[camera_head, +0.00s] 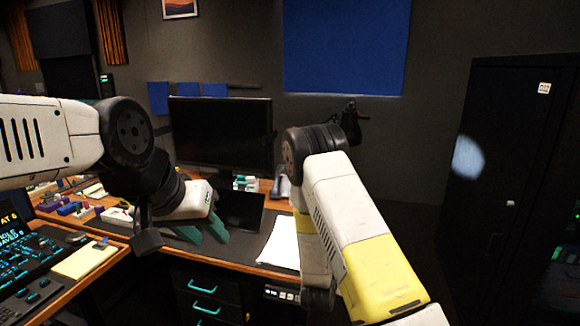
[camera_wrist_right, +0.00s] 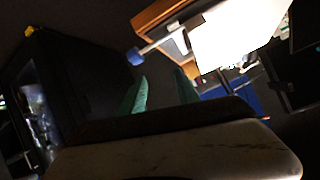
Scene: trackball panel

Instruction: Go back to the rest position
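My left gripper (camera_head: 205,233) reaches in from the left over the desk. A console with a lit screen (camera_head: 32,258) stands at the lower left.
A monitor (camera_head: 222,130) stands on the wooden desk, with white paper (camera_head: 281,243) near its right end. Drawers with teal handles (camera_head: 203,287) are below. A dark cabinet (camera_head: 510,180) stands at right. A blue-ended rod (camera_wrist_right: 136,57) shows near the right fingers.

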